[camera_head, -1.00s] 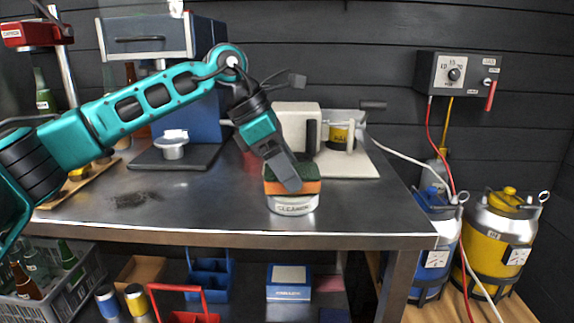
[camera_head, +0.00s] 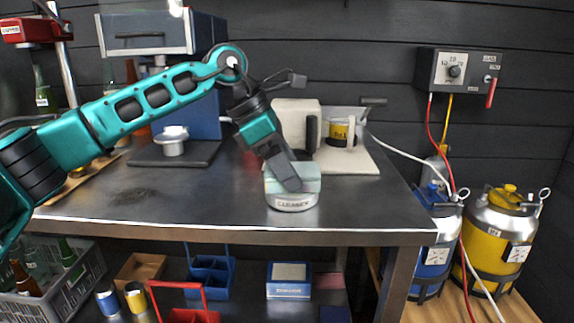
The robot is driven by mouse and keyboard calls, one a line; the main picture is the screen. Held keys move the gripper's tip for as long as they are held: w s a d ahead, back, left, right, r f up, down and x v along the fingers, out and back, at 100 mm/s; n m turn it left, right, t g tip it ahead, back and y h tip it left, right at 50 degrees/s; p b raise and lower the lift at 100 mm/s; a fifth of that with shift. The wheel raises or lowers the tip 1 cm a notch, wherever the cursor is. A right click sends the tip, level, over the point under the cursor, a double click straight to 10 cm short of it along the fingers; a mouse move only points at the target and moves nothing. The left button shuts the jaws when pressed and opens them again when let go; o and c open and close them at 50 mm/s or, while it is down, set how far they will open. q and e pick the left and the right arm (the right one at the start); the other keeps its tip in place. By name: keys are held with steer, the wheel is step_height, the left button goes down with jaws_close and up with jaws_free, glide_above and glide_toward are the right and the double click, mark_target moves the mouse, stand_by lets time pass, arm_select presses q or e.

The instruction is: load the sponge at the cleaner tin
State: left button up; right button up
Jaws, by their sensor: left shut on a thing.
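The cleaner tin (camera_head: 292,202) is a low, round, pale grey tin with a lettered side, standing on the steel table near its front edge. The sponge (camera_head: 309,186) is a block right at the tin's top and looks pale grey-green all over. My left gripper (camera_head: 289,184) points down and is shut on the sponge, covering part of it. The sponge appears to touch the tin; its underside and the tin's opening are hidden. My right gripper is out of view.
A dark smear (camera_head: 130,197) lies on the steel table (camera_head: 210,205) at left. Kegs stand at right. The table between smear and tin is clear.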

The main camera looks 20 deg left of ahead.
mark_target(302, 168)
arm_select(q)
steer(key=shift+f, duration=0.2)
steer(key=shift+r, duration=0.2)
step_height(302, 168, up, 2)
steer(key=shift+r+p, duration=0.15)
steer(key=shift+p, duration=1)
steer(key=shift+r+p, duration=0.6)
steer(key=shift+r, duration=0.1)
steer(key=shift+r+p, duration=1.4)
steer(key=shift+r, duration=0.25)
steer(key=shift+f, duration=0.1)
